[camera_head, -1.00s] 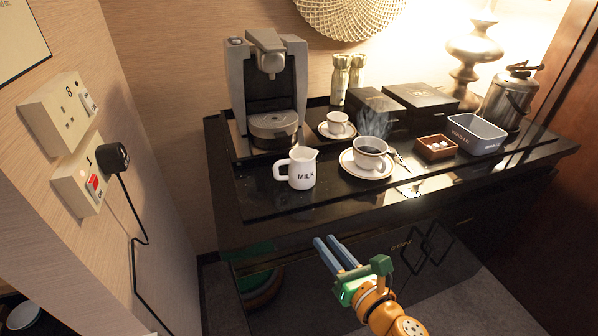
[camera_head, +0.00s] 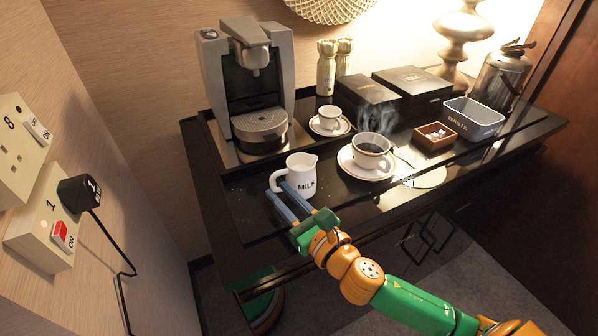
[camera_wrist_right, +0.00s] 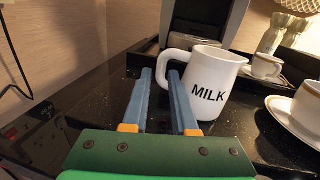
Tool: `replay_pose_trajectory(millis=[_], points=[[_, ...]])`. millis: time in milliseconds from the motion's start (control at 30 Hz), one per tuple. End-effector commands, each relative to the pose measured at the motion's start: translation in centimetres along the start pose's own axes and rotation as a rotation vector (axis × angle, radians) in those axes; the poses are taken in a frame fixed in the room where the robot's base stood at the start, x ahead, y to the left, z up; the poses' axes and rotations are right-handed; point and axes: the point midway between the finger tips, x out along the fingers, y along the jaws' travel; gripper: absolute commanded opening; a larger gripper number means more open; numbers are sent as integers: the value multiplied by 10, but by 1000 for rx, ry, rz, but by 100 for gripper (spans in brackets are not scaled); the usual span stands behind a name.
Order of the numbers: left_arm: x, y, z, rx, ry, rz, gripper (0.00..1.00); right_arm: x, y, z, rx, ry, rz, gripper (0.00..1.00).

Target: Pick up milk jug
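The white milk jug (camera_head: 303,176), marked MILK, stands upright on the black counter tray in front of the coffee machine. Its handle points left. In the right wrist view the jug (camera_wrist_right: 208,84) is just beyond the fingers, with its handle in line with the gap between the tips. My right gripper (camera_head: 277,188) is open, its two blue fingers reaching to the handle side of the jug. It also shows in the wrist view (camera_wrist_right: 160,74), with nothing held. Whether a finger touches the handle I cannot tell. My left gripper is out of view.
A steaming coffee cup (camera_head: 370,150) on a saucer stands right of the jug, with a smaller cup (camera_head: 330,117) behind. The coffee machine (camera_head: 250,85) is behind the jug. A brown box (camera_head: 433,137) and grey bin (camera_head: 473,120) are further right. The tray's left front is clear.

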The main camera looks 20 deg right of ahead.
Motion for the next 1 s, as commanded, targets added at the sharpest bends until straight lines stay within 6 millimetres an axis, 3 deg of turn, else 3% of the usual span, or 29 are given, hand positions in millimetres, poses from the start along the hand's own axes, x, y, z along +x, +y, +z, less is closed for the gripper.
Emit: replay_pose_trajectory(millis=[167,433,667,767,1000], points=[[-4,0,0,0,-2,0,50,17,0,1,1,-1,0,26],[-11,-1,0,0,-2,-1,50,64,-3,0,2,0,1,26],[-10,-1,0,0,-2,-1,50,66,-3,-2,2,1,2,26],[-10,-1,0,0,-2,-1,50,66,-3,-2,1,1,1,0],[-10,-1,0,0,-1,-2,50,66,-3,-2,1,1,1,0]])
